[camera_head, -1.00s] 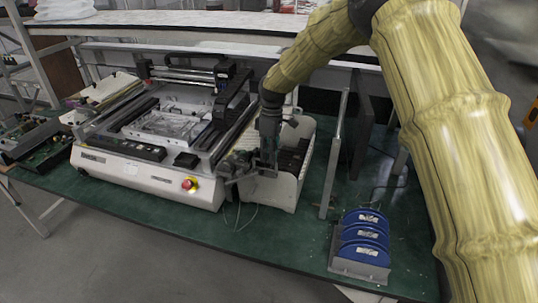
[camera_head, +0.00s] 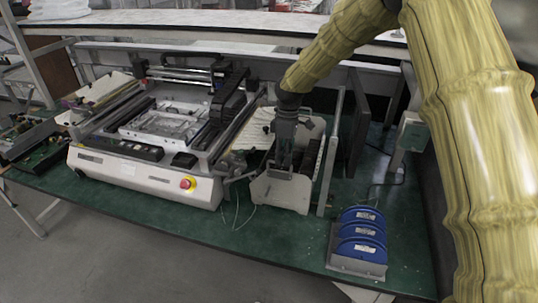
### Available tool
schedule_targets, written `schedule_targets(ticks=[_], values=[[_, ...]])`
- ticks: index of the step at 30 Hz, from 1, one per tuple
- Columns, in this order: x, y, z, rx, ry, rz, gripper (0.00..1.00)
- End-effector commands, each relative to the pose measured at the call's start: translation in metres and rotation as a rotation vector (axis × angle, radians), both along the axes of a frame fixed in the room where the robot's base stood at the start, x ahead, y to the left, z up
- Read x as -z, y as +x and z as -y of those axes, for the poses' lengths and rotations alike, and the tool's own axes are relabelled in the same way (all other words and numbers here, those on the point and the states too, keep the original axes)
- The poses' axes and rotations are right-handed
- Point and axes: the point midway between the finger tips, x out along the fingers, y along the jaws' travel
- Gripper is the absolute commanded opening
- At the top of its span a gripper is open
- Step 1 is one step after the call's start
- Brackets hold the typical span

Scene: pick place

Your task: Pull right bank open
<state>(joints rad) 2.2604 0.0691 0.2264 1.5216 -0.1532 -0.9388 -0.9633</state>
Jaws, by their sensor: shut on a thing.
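The white pick-and-place machine (camera_head: 140,178) stands on the green table with a red and yellow stop button on its front right corner. The right bank (camera_head: 283,194) is a pale box-like unit with dark slots, just right of the machine. My gripper (camera_head: 281,166) points down at the bank's front end and is shut on it. The gripper and wrist hide part of the bank's top, and the exact grip point is too small to tell. A light strip shows between the machine's body and the bank.
An upright grey metal post (camera_head: 330,165) and a dark panel (camera_head: 357,140) stand close to the bank's right. A holder with blue reels (camera_head: 361,236) sits at the table's front right. Circuit boards (camera_head: 42,140) lie at the far left. Thin wires hang below the bank.

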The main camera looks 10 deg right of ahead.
Motion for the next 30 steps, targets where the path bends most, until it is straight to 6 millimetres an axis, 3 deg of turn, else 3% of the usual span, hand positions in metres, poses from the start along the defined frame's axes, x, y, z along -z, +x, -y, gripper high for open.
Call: schedule_targets(ticks=[11,12,13,23,30], values=[[-0.001,0.000,0.001,-0.002,0.001,0.005,0.00],[-0.001,0.000,0.002,-0.002,0.001,0.005,0.15],[-0.001,0.000,0.001,-0.002,0.001,0.004,0.18],[-0.002,0.000,0.001,-0.002,0.001,0.002,0.18],[-0.026,0.005,0.003,-0.001,0.002,0.005,0.18]])
